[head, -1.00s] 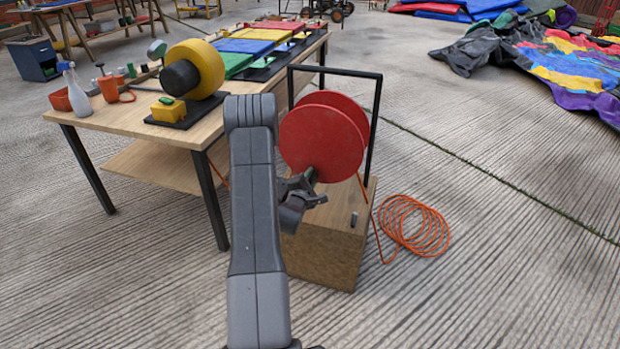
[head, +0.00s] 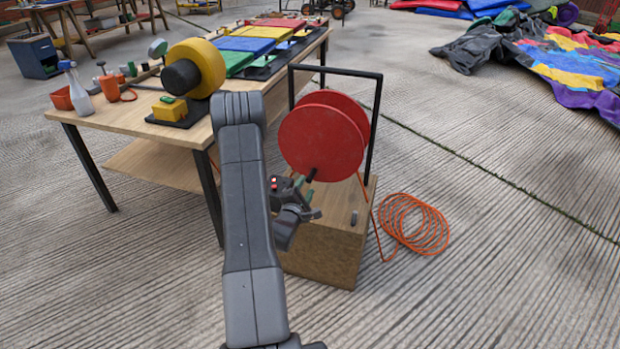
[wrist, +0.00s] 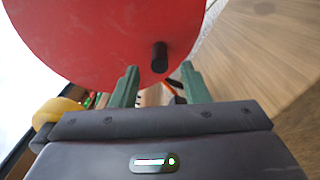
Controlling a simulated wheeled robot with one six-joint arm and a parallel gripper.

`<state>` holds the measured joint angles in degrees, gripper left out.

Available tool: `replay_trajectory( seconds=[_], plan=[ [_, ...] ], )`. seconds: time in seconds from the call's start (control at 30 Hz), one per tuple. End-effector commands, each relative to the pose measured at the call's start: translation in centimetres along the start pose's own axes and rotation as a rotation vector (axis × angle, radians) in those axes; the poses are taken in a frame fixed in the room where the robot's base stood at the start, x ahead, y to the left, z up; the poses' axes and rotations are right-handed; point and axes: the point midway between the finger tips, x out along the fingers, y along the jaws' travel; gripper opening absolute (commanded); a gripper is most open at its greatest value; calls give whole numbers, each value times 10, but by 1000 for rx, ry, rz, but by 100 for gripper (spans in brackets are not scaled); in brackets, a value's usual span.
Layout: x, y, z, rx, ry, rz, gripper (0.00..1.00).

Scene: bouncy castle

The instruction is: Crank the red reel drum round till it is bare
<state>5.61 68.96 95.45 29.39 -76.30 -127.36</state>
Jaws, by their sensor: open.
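The red reel drum (head: 322,140) stands in a black frame (head: 376,110) on a wooden box (head: 325,250). Its near disc fills the upper part of the wrist view (wrist: 110,35). A short black crank handle (head: 311,175) sticks out from the low part of the disc; it also shows in the wrist view (wrist: 160,57). My gripper (head: 304,197) is at the drum's lower left. In the wrist view its green fingers (wrist: 158,85) are apart with nothing held, and the handle appears just beyond the gap between them.
Orange cord (head: 413,224) runs from the reel to a loose coil on the floor at the right. A wooden table (head: 130,124) with a yellow wheel (head: 197,66) stands close on the left. The floor at the right front is clear.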

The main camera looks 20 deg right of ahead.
Motion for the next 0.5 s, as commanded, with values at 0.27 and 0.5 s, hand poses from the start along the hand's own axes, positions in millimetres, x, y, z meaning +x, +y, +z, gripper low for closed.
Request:
replay_trajectory(
  seconds=[0.27, 0.5],
  plan=[
    [-55, 0, 0, -2, 3, -2, 41],
    [-71, -1, 0, -1, 0, -1, 41]
  ],
)
